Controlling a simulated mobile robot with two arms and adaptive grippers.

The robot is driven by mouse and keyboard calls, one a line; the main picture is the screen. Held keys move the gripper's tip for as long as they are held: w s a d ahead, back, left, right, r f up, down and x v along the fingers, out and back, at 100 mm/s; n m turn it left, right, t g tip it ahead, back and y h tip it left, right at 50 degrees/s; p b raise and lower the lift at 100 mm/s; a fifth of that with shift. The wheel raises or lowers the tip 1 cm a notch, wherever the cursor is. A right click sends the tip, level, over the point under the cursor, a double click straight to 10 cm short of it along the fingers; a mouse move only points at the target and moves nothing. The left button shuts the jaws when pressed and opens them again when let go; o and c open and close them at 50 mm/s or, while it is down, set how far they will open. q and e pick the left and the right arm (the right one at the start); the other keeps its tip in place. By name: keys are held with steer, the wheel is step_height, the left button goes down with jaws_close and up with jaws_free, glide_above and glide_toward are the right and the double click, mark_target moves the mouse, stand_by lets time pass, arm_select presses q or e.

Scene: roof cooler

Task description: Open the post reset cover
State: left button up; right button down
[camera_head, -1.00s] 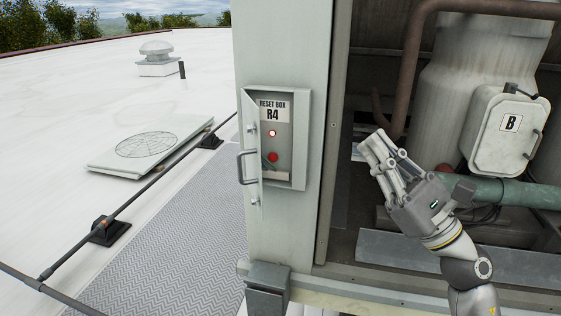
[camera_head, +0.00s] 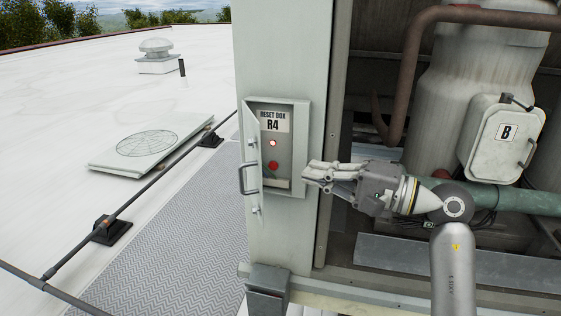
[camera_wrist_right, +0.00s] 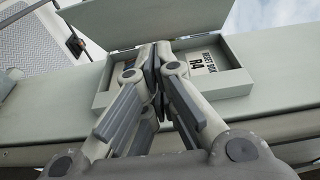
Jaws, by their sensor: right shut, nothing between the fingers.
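The reset box (camera_head: 301,150), marked R4, is on the pale post (camera_head: 285,50). Its cover (camera_head: 250,160), with a bar handle (camera_head: 242,179), stands swung open to the left on the box's left side. Inside are a white-lit round button (camera_head: 272,143) and a red button (camera_head: 273,166). My right gripper (camera_head: 306,173) is shut and empty, its fingertips at the right edge of the box. In the right wrist view the shut fingers (camera_wrist_right: 158,60) are in front of the box (camera_wrist_right: 235,82) and hide its middle; the open cover (camera_wrist_right: 150,22) shows beyond. My left gripper is not in view.
A white hatch marked B (camera_head: 500,138), a brown pipe (camera_head: 412,60) and a green pipe (camera_head: 515,199) are in the open bay to the right. A grey walkway (camera_head: 185,250) and dark rail (camera_head: 150,208) lie left of the post.

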mark_target(244, 166)
steer(key=a+p, duration=0.3)
steer(key=a, duration=0.4)
steer(key=shift+w+p, duration=0.4)
